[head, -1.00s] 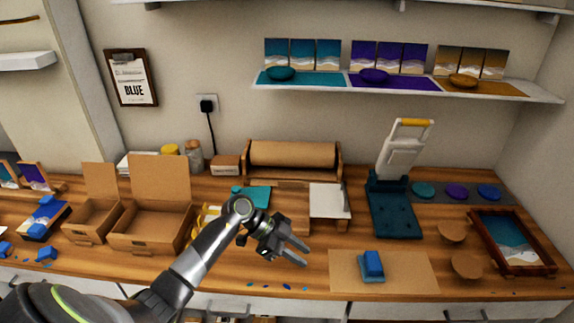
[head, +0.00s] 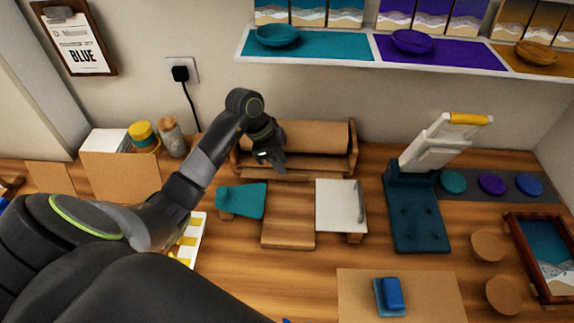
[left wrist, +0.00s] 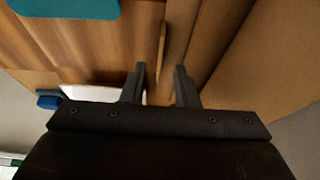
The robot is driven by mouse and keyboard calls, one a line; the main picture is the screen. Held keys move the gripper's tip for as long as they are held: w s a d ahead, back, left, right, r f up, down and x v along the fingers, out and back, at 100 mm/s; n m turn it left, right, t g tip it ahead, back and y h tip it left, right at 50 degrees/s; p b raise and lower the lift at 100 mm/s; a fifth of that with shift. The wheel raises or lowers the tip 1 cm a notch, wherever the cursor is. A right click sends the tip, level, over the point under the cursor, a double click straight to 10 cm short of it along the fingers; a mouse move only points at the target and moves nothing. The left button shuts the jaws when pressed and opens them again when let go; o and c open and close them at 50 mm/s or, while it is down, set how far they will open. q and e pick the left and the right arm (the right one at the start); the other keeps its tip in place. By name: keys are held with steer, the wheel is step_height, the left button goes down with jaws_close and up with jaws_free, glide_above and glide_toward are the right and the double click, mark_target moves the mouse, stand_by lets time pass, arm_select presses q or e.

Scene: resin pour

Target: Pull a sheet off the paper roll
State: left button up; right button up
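The brown paper roll (head: 322,136) sits in a wooden holder (head: 352,155) against the back wall. My left gripper (head: 276,166) is at the front left part of the roll and holder. In the left wrist view its two fingers (left wrist: 161,74) are apart, with a thin edge (left wrist: 162,45) lying in line with the gap between them. The roll's brown surface (left wrist: 228,50) is to the right there. I cannot tell whether that edge is paper or holder, or whether the fingers touch it. My right gripper is not in view.
A teal piece (head: 241,200), a flat brown board (head: 288,222) and a white sheet (head: 340,200) lie in front of the roll. A dark teal press (head: 413,210) stands to the right. The shelf (head: 318,58) hangs above. Jars (head: 172,138) stand at the left.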

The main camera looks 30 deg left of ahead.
mark_target(288, 174)
arm_select(q)
steer(key=x, duration=0.5)
jaws_close()
